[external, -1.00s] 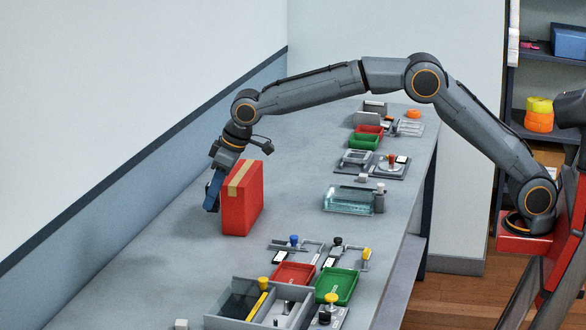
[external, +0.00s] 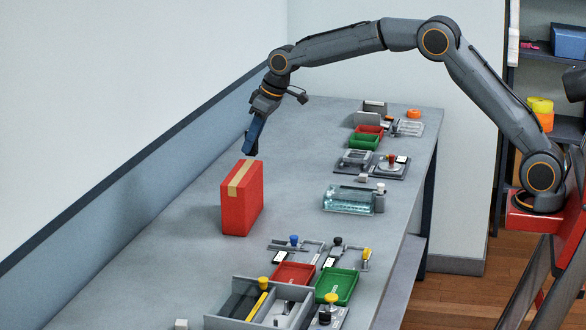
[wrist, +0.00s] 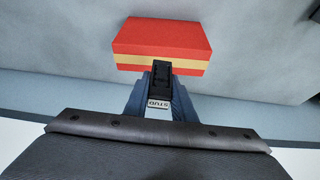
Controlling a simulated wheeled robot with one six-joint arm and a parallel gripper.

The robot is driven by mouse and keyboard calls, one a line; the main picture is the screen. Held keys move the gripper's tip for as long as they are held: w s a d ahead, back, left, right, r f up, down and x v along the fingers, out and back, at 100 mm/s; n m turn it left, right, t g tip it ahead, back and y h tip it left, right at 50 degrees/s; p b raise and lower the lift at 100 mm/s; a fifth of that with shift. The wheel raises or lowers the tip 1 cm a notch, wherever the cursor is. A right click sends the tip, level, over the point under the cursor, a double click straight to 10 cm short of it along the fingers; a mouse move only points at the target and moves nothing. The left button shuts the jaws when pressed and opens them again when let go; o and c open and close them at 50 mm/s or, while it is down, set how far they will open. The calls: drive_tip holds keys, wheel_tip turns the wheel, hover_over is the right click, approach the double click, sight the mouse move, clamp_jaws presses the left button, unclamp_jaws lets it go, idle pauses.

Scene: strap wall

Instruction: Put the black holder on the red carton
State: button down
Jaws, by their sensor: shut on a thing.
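The red carton (external: 236,208) stands upright on the grey bench, with a tan tape band over its top. It also shows in the wrist view (wrist: 160,34). My gripper (external: 251,148) points down above and slightly behind the carton, its blue fingers shut on the black holder. In the wrist view, the black holder (wrist: 162,74) sits between my fingertips, with a white label reading STUD beside it. The holder overlaps the carton's taped edge in that view; I cannot tell whether they touch. In the external view my fingers mostly hide the holder.
A grey divided tray (external: 262,318), a red bin (external: 293,273) and a green bin (external: 337,285) stand at the near end. A clear box (external: 349,200) and fixtures line the right edge. The wall is close on the left; the bench around the carton is clear.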

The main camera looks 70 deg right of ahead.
drive_tip(key=shift+f+p, duration=0.7)
drive_tip(key=shift+f, duration=1.9)
drive_tip(key=shift+f, duration=0.15)
drive_tip(key=c, duration=1.5)
unclamp_jaws()
drive_tip(key=shift+r, duration=0.4)
drive_tip(key=b+v, duration=0.3)
drive_tip(key=v, duration=0.8)
drive_tip(key=shift+s+r+b, duration=0.15)
drive_tip(key=shift+r+b, duration=0.1)
drive_tip(key=shift+b, duration=0.05)
drive_tip(key=s+a+f+g, duration=0.1)
drive_tip(key=s+f, duration=0.6)
drive_tip(key=s, duration=0.7)
drive_tip(key=s+a+f+g, duration=0.1)
drive_tip(key=s+a+f, duration=0.2)
drive_tip(key=s+f, duration=0.4)
drive_tip(key=s+a+f+g, duration=0.1)
drive_tip(key=s+f, duration=0.6)
drive_tip(key=s, duration=1.4)
drive_tip(key=shift+s+a+f+g, duration=0.1)
drive_tip(key=shift+s+a+g, duration=0.1)
drive_tip(key=shift+a, duration=0.2)
drive_tip(key=shift+s+a+g, duration=0.1)
drive_tip(key=shift+a+g, duration=0.1)
drive_tip(key=shift+a, duration=0.2)
